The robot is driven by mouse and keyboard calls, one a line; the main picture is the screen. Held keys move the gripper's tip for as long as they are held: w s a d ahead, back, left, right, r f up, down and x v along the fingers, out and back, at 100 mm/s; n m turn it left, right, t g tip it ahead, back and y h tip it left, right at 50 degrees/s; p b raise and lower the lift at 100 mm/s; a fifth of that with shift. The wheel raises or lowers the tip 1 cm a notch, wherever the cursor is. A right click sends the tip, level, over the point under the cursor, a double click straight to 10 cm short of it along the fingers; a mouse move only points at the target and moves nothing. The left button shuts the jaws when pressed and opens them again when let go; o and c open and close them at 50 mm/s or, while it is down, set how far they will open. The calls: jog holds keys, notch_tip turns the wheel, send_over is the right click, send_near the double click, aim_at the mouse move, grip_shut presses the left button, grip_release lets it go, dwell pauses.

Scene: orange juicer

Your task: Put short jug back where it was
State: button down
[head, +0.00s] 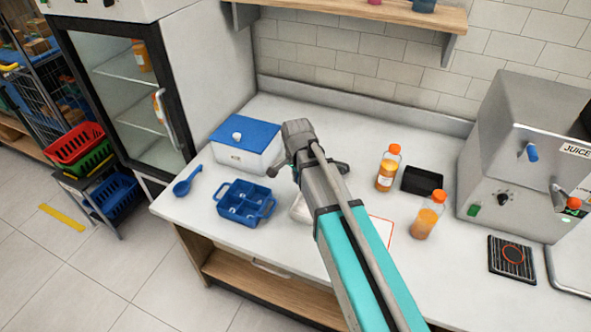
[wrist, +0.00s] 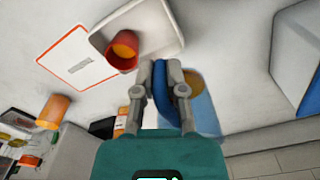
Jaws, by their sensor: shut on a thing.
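In the wrist view, my gripper (wrist: 160,76) is shut on a curved blue piece, which looks like the handle of the short jug (wrist: 206,116). The jug is blue and partly hidden behind my gripper. A yellow-orange patch shows at it, perhaps juice. In the head view, my wrist (head: 298,135) is over the counter, just right of the white box with a blue lid (head: 246,146). I cannot tell whether the jug touches the counter.
A blue caddy (head: 244,202) and blue scoop (head: 187,181) lie left. Bottles (head: 387,170), a black tray (head: 421,181) and the juicer (head: 520,150) are right.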

jog(key=shift+w, duration=0.1)
dwell(0.3)
jog(key=w+a+f+b, duration=0.1)
jog(key=w+f+b, duration=0.2)
jog(key=w, duration=0.1)
jog(key=w+a+f+b, duration=0.2)
jog(key=w+f+b, duration=0.1)
jog(key=w, duration=0.1)
jog(key=w+a+f+b, duration=0.1)
jog(key=w+f+b, duration=0.2)
jog(key=w, duration=0.1)
jog(key=shift+w+a, duration=0.1)
jog(key=shift+a, duration=0.05)
jog(key=shift+w+f, duration=0.1)
dwell(0.4)
jog(key=shift+w+a+f+b, duration=0.15)
jog(key=shift+w+f+b, duration=0.15)
jog(key=shift+f+b, duration=1.6)
jog(key=shift+b, duration=0.15)
jog(key=shift+f, duration=0.2)
